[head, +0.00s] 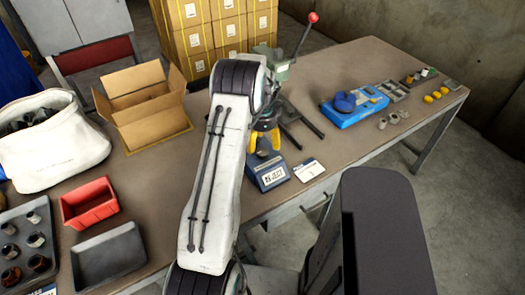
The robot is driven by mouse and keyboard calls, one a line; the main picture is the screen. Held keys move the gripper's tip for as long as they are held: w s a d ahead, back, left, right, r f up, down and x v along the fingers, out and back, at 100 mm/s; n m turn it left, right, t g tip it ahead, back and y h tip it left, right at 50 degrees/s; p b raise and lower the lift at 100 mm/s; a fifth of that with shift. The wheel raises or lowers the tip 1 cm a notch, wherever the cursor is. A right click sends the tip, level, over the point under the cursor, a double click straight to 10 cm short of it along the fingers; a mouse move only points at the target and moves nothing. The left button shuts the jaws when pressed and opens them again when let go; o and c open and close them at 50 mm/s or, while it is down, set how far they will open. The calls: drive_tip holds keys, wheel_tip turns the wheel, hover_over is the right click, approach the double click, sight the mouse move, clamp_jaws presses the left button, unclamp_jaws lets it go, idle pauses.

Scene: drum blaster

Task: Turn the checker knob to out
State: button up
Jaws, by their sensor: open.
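A blue device with a round dark-blue knob (345,101) on top lies on the table right of centre; I take this to be the checker, though its markings are too small to read. The knob's setting cannot be told. My arm rises through the middle of the head view and hides part of the table. What looks like my gripper (265,141), with two yellow fingers apart, shows just beyond the arm, partly hidden. It is left of the blue device and clear of it, with nothing visible between the fingers.
A lever press with a red ball (313,17) stands behind my arm. A blue-grey labelled box (268,172) and a white card (308,170) are at the near edge. Small parts and trays (392,90) lie to the right. A carton (142,103) and red bin (89,203) are left.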

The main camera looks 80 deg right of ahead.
sight(263, 151)
drive_tip(key=shift+f+p, duration=0.4)
drive_tip(key=shift+f, duration=1.95)
drive_tip(key=c, duration=1.2)
